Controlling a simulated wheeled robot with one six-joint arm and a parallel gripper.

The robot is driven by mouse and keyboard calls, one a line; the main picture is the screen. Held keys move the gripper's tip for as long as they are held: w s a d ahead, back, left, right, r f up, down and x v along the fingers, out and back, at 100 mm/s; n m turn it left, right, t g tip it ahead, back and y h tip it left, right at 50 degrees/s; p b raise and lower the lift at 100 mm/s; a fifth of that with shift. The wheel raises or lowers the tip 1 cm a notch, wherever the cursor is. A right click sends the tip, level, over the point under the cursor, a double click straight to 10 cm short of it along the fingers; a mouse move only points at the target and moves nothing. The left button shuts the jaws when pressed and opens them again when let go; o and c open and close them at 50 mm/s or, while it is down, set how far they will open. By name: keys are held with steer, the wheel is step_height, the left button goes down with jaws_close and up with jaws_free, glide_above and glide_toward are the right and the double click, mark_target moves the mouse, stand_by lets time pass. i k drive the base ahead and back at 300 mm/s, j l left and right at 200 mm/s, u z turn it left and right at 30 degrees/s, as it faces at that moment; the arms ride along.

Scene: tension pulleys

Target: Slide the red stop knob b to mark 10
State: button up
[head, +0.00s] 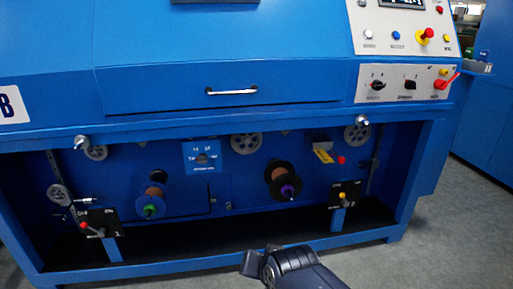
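A small red knob (341,159) sits at the right end of a yellow and dark piece (323,153) inside the open lower bay of the blue machine, right of centre. Another red knob (85,225) is on a dark panel (100,222) at the lower left. No letter b or numbered mark is readable at this size, so I cannot tell which knob is b. My gripper (254,263) is at the bottom centre, in front of the machine, apart from both knobs. Its fingers are dark and small, and their opening is unclear.
The blue machine (180,50) fills most of the view. Spools (283,180) and pulleys (245,143) are inside the bay. A right panel (343,194) stands near the bay's right post. A drawer handle (231,91) is above. Grey floor (440,230) is free at the right.

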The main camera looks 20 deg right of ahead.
mark_target(341, 159)
steer(key=i+l+z, duration=0.85)
steer(key=i+l, duration=0.05)
steer(key=i, duration=0.1)
